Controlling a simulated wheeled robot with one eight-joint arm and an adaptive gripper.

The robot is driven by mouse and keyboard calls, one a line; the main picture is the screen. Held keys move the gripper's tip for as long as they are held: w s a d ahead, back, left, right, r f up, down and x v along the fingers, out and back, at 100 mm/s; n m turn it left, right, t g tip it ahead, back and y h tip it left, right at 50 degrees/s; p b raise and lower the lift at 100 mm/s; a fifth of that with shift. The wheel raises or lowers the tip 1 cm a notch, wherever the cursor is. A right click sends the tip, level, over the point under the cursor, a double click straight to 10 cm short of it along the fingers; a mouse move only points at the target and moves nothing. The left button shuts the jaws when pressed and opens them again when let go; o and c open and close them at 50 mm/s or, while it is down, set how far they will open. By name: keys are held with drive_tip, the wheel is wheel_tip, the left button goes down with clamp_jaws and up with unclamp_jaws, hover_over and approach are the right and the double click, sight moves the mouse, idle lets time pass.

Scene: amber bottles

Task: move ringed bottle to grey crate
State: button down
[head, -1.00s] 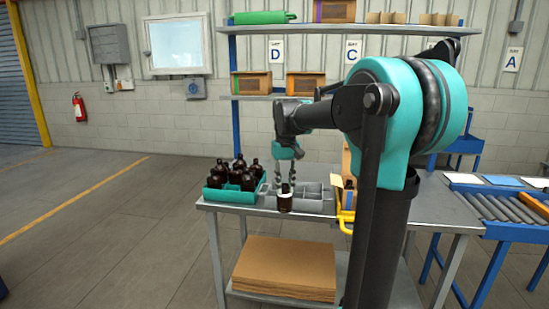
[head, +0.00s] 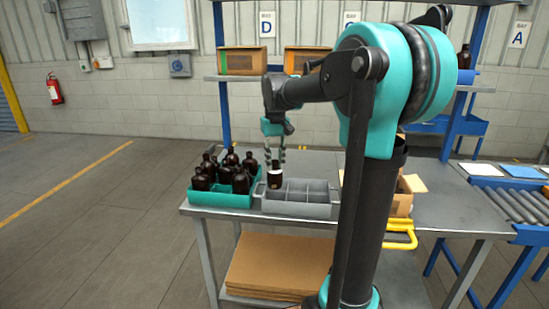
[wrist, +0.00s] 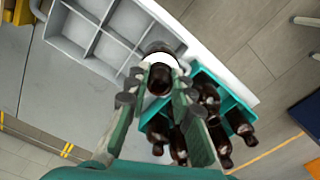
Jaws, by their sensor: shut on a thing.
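The ringed bottle (head: 275,179), dark amber with a white band, is upright between the fingers of my gripper (head: 275,158). In the wrist view the bottle (wrist: 160,79) shows with its white ring, and the fingers of my gripper (wrist: 158,98) are shut on it. The grey crate (head: 300,210) is divided into compartments, and those seen look empty. The bottle appears at the crate's left end in the head view. In the wrist view it overlaps the edge of the grey crate (wrist: 84,50). I cannot tell whether its base is above or inside a compartment.
A teal crate (head: 222,199) with several dark bottles (head: 241,181) stands just left of the grey crate. A cardboard box (head: 403,195) and a yellow handle (head: 402,236) are to the right, partly behind my arm. The metal table (head: 450,212) has bare room at right.

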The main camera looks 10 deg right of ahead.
sight(275, 183)
drive_tip(key=shift+f, duration=2.9)
drive_tip(key=shift+f, duration=0.2)
drive_tip(key=shift+f, duration=0.35)
drive_tip(key=shift+f, duration=0.3)
drive_tip(key=shift+f, duration=0.35)
drive_tip(key=shift+f, duration=0.25)
drive_tip(key=c, duration=1.2)
unclamp_jaws()
